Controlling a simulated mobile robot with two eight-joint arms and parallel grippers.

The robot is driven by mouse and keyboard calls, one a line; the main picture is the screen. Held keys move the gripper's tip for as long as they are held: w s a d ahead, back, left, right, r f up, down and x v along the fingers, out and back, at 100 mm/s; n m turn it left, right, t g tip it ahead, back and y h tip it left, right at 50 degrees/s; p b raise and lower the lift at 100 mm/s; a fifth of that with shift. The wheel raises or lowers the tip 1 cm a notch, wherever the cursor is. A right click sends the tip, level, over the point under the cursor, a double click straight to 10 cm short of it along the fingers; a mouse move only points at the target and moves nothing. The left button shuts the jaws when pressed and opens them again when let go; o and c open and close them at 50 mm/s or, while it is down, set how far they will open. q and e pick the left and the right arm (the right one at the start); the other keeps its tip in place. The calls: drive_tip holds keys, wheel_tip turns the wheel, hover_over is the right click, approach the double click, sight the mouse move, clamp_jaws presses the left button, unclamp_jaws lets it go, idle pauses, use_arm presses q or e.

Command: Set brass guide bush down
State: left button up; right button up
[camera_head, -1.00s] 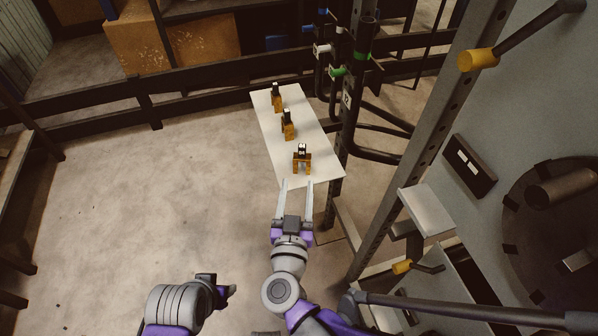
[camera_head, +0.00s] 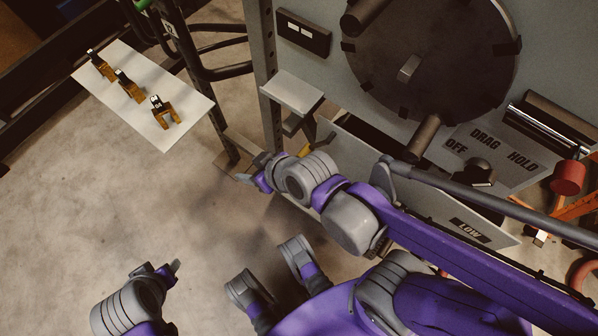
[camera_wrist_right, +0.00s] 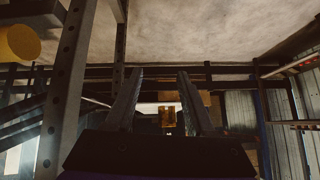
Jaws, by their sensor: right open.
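Three brass-coloured pieces with dark tops stand in a row on a white board (camera_head: 192,102) in the head view: a far one (camera_head: 102,66), a middle one (camera_head: 130,88) and a near, forked one (camera_head: 163,113). I cannot tell which is the guide bush. My right gripper (camera_head: 246,178) is open, apart from the board, to its lower right. In the right wrist view its fingers (camera_wrist_right: 160,88) are spread, and a brass piece (camera_wrist_right: 168,114) shows beyond them. I see nothing held. My left gripper (camera_head: 174,268) is low at the left; its jaw state is unclear.
A grey machine panel with a large dark disc (camera_head: 435,45) fills the right. A small grey shelf (camera_head: 292,92) juts out near my right arm. A perforated post (camera_head: 262,60) stands between board and panel. The floor (camera_head: 60,220) at the left is clear.

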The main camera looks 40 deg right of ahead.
drive_tip(key=s+d+f+m+g+h, duration=0.2)
drive_tip(key=s+d+f+g+h, duration=0.1)
drive_tip(key=s+d, duration=0.5)
drive_tip(key=shift+f+m+g, duration=0.15)
drive_tip(key=shift+m+g, duration=0.15)
drive_tip(key=shift+w+a, duration=0.1)
drive_tip(key=shift+a, duration=0.05)
